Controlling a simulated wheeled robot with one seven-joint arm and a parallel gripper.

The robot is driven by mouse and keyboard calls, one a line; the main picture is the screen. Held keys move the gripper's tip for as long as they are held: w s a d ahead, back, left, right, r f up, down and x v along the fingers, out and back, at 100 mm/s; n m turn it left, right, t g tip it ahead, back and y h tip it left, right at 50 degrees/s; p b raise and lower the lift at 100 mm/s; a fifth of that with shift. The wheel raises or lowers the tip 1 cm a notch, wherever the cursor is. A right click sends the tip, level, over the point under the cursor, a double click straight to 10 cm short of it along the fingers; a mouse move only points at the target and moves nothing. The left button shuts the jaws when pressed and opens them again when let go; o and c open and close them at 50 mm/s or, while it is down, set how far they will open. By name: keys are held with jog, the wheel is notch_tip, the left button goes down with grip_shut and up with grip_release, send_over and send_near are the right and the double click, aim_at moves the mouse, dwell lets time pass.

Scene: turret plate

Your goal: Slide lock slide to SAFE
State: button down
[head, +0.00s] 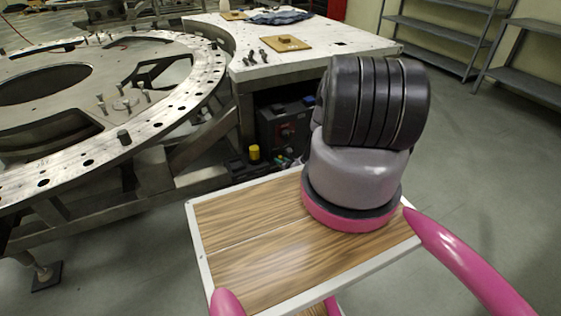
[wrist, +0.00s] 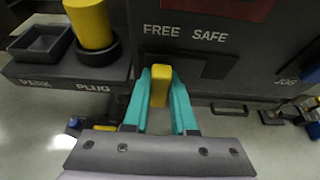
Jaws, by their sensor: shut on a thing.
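The lock slide (wrist: 160,85) is a small yellow block on the dark face of the control box (wrist: 233,60). It stands below the word FREE, left of the word SAFE. My gripper (wrist: 160,93) has teal fingers, one on each side of the yellow block, shut on it. A dark slot runs right from the block under SAFE. In the head view the control box (head: 283,127) stands under the steel table, and my arm hides the gripper and the lock slide.
A yellow plug (wrist: 91,22) stands in a round holder near PLUG, beside an empty square tray (wrist: 42,43) near PARK. A label JOG is at the right. The steel table (head: 290,62) is above the box; the round turret plate (head: 205,70) is to its left.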

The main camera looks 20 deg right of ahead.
jog(key=shift+d, duration=0.1)
jog(key=shift+d, duration=2.15)
jog(key=c, duration=0.7)
grip_release()
jog(key=shift+d, duration=0.1)
jog(key=shift+s+r, duration=0.1)
jog(key=shift+s, duration=0.2)
jog(key=v, duration=1)
jog(key=shift+r, duration=0.1)
